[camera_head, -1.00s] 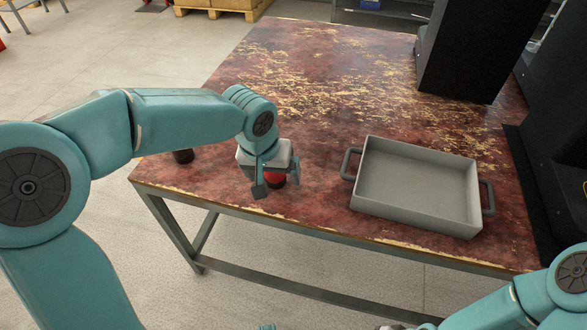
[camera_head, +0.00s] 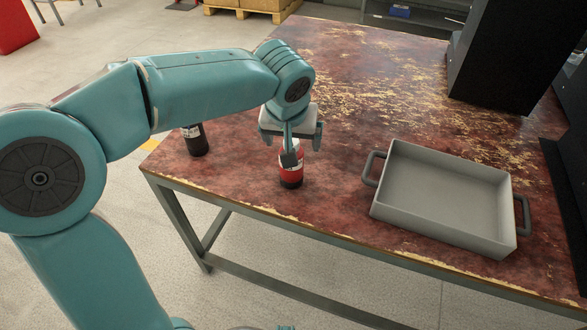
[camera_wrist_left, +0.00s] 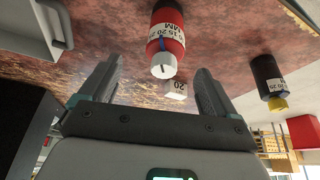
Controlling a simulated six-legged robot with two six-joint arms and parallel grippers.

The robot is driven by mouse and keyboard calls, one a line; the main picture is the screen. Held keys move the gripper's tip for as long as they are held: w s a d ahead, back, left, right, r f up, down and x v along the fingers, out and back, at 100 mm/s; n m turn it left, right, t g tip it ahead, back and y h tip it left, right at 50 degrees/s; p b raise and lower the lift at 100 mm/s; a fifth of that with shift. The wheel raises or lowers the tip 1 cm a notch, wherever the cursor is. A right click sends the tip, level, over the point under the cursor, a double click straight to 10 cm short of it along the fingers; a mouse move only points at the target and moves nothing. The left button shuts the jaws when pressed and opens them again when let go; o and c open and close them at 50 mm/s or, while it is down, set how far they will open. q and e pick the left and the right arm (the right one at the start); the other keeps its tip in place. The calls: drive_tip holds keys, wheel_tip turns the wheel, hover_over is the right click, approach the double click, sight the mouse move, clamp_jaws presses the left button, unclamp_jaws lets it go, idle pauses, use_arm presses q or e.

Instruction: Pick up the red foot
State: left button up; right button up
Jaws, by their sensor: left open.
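The red foot appears to be an upright red cylinder (camera_head: 291,174) with a black base, near the table's front edge. In the left wrist view the red cylinder (camera_wrist_left: 167,34) shows upside down, with a printed white label and a white tip. My left gripper (camera_head: 291,142) is open and just above it. One finger hides part of its top. In the left wrist view the cylinder is beyond the gap between the open fingers (camera_wrist_left: 155,88), nothing held. My right gripper is not in view.
A dark bottle (camera_head: 195,140) stands left of the red cylinder; its yellow cap shows in the left wrist view (camera_wrist_left: 277,104). A grey tray (camera_head: 440,195) with handles lies to the right. A small white block marked 20 (camera_wrist_left: 176,91) shows near the white tip. Black machines (camera_head: 505,55) stand at the back right.

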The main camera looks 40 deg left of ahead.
sight(293, 146)
use_arm(q)
drive_tip(key=x, duration=0.4)
drive_tip(key=b+x, duration=0.1)
drive_tip(key=x, duration=0.3)
drive_tip(key=shift+s+a+f, duration=0.1)
drive_tip(key=shift+a+f, duration=0.05)
drive_tip(key=shift+a, duration=0.2)
drive_tip(key=c, duration=1.2)
